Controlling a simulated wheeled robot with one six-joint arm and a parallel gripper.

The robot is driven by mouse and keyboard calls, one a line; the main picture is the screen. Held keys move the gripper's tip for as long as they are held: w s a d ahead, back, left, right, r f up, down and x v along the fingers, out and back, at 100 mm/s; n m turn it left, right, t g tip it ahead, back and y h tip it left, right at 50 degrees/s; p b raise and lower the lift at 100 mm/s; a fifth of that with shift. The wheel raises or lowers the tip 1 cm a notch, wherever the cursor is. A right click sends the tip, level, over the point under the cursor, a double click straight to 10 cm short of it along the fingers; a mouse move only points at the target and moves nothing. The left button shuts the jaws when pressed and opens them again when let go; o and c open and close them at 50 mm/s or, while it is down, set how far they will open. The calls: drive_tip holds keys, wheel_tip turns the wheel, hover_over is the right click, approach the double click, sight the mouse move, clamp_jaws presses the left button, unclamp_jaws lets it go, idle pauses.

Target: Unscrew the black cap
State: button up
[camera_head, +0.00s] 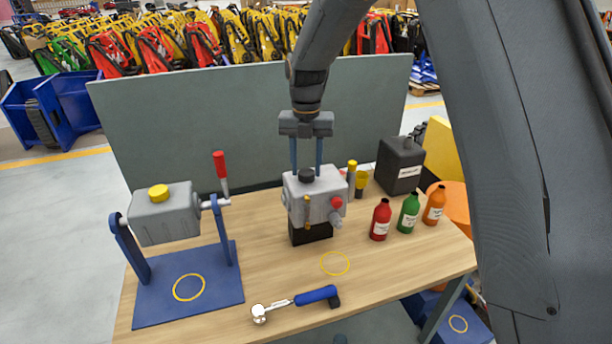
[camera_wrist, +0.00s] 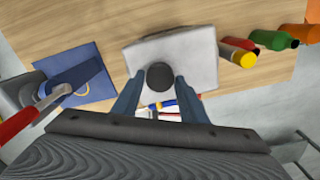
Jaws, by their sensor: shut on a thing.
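The black cap (camera_head: 306,175) sits on top of a grey box-shaped housing (camera_head: 325,200) that stands on a black block on the table. My gripper (camera_head: 306,174) points straight down over the housing, with one finger on each side of the cap. In the wrist view the round black cap (camera_wrist: 160,76) lies between the two blue fingertips (camera_wrist: 158,82), and the jaws are shut on it. The cap is still on the housing's top; its thread is hidden.
A grey tank with a yellow cap (camera_head: 158,193) and a red-handled crank (camera_head: 220,170) is on a blue stand at left. Red (camera_head: 381,220), green (camera_head: 409,213) and orange (camera_head: 434,206) bottles and a black canister (camera_head: 399,165) stand at right. A blue-handled ratchet (camera_head: 315,295) lies in front.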

drive_tip(key=shift+r, duration=0.2)
drive_tip(key=o, duration=1)
drive_tip(key=m, duration=1.3)
drive_tip(key=shift+m, duration=0.3)
drive_tip(key=m, duration=0.3)
drive_tip(key=shift+m, duration=0.3)
drive_tip(key=m, duration=0.4)
drive_tip(key=shift+m, duration=0.4)
drive_tip(key=m, duration=0.7)
